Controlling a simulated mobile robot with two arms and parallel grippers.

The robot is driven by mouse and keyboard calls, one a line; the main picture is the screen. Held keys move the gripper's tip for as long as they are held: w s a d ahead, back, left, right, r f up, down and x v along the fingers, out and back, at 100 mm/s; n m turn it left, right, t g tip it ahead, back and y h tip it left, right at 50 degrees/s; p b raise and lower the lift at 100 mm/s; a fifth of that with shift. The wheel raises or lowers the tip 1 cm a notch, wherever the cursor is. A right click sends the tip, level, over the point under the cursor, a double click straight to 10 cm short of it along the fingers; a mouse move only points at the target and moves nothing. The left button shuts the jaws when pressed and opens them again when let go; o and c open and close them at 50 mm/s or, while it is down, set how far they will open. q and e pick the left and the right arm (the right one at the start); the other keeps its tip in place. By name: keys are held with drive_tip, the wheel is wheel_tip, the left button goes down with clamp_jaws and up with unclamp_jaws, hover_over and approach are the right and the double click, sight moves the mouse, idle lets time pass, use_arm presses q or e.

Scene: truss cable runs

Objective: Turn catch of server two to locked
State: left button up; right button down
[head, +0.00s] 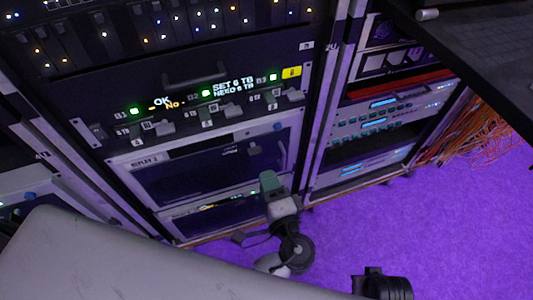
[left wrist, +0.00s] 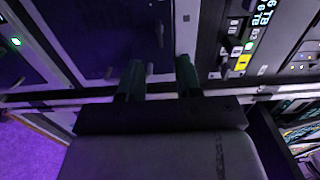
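The rack unit labelled with a 2 (head: 190,178) has a pale frame and a dark front, below the black control panel. A small pale piece (head: 255,149), possibly its catch, sits near its upper right; I cannot read its position. My left gripper (head: 268,182) is in front of the unit's lower right, below these parts. In the left wrist view its two dark green fingers (left wrist: 159,78) stand apart, with nothing seen between them. My right gripper's fingers do not show.
The black panel above has small levers (head: 233,112), green lights, a yellow tag (head: 291,72) and a display reading "SET 6 TB NEED 6 TB". A second rack (head: 372,125) stands right, with orange cables (head: 480,130) beside it. The purple floor (head: 430,215) is clear at lower right.

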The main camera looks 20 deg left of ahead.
sight(257, 154)
use_arm(q)
drive_tip(key=x, duration=0.9)
drive_tip(key=shift+s, duration=0.1)
clamp_jaws()
